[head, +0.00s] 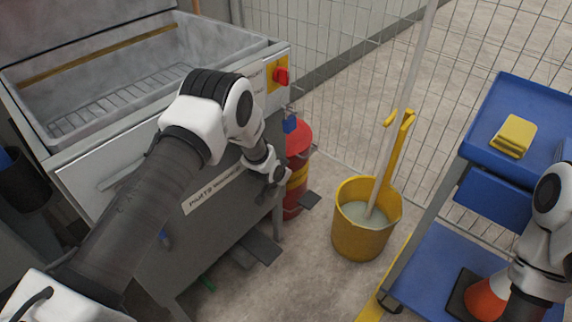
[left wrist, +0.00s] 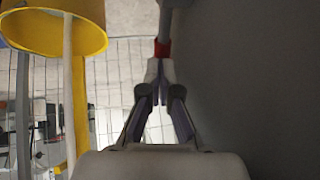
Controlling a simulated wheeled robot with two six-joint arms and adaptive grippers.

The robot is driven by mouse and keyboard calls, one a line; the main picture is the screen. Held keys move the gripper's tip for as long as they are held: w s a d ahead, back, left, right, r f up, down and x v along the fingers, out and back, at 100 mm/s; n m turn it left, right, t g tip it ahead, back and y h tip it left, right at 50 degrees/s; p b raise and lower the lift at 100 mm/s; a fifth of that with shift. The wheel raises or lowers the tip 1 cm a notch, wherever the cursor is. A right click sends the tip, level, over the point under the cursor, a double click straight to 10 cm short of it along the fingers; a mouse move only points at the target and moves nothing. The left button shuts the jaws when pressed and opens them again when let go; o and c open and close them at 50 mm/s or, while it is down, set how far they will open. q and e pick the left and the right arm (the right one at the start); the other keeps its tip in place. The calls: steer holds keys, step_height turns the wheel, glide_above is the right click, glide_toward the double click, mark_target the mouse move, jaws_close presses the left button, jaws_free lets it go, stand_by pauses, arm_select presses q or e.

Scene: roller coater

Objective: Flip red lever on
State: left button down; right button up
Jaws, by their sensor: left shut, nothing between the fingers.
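The red lever (head: 281,76) is a red rotary handle on a yellow plate at the right end of the grey machine's front panel. My left gripper (head: 277,182) is below it, beside the machine's lower right corner and clear of the lever. The left wrist view shows its fingers together (left wrist: 158,68) and empty. A small red piece (left wrist: 162,49) on a grey bar shows just beyond the fingertips; I cannot tell what it is. My right arm is at the right edge of the head view, its fingertips out of frame.
A yellow bucket (head: 357,242) with a mop stands right of the machine, also in the left wrist view (left wrist: 84,37). A red cylinder (head: 298,140) stands close behind my left gripper. A blue cart (head: 480,130) is at right, with a yellow item (head: 514,136) on it.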

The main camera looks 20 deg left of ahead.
arm_select(q)
steer(key=shift+w+d+f, duration=0.15)
steer(key=shift+w+f, duration=0.2)
steer(key=shift+w, duration=0.2)
arm_select(e)
steer(key=shift+w+f, duration=0.1)
steer(key=shift+f, duration=0.1)
arm_select(q)
steer(key=s+d+r+p, duration=0.1)
steer(key=s+r+p, duration=0.4)
steer(key=r, duration=0.8)
arm_select(e)
steer(key=r, duration=0.2)
steer(key=s+r, duration=0.1)
steer(key=r, duration=0.2)
steer(key=shift+s+d+r, duration=0.15)
steer(key=shift+s+d, duration=0.05)
arm_select(q)
steer(key=shift+s, duration=0.15)
